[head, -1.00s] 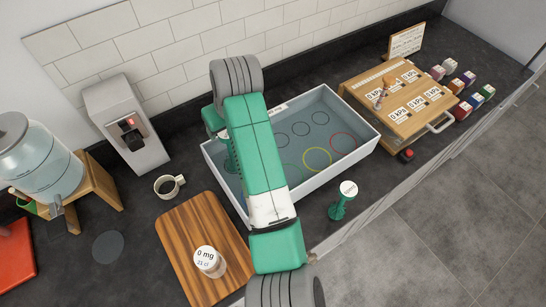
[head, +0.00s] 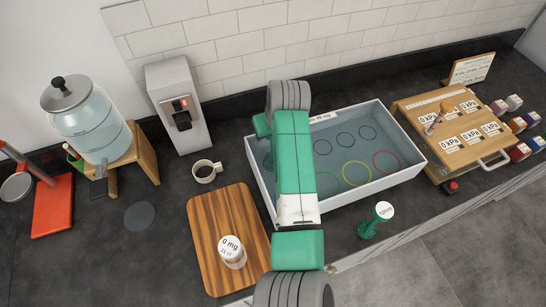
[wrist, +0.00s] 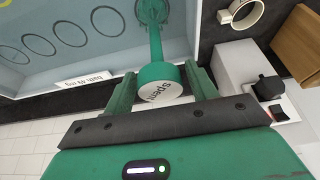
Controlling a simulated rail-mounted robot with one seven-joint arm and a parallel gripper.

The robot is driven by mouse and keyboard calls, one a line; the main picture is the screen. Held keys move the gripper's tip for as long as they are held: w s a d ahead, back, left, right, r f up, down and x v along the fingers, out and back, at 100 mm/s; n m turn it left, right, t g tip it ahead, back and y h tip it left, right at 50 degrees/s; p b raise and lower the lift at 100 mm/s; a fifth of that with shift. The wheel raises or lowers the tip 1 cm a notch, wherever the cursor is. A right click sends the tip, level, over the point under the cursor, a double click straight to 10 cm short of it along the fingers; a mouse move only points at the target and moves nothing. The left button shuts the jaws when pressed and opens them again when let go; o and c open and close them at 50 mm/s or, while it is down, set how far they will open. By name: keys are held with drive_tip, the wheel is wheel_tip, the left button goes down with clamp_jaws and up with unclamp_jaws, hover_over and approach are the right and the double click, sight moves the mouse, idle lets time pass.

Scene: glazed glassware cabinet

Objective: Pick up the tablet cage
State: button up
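A second green cage (head: 370,228) with a white label stands on the counter in front of the tray. My arm hides the gripper in the head view.
A wooden board (head: 203,232) holds a white labelled jar (head: 232,257). A cup (head: 206,171), dispenser (head: 178,112) and water tank (head: 95,125) stand left. A wooden panel (head: 440,150) with small coloured boxes is at right. Dark counter is clear around the round mat (head: 139,216).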

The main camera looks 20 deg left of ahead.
drive_tip(key=c, duration=1.1)
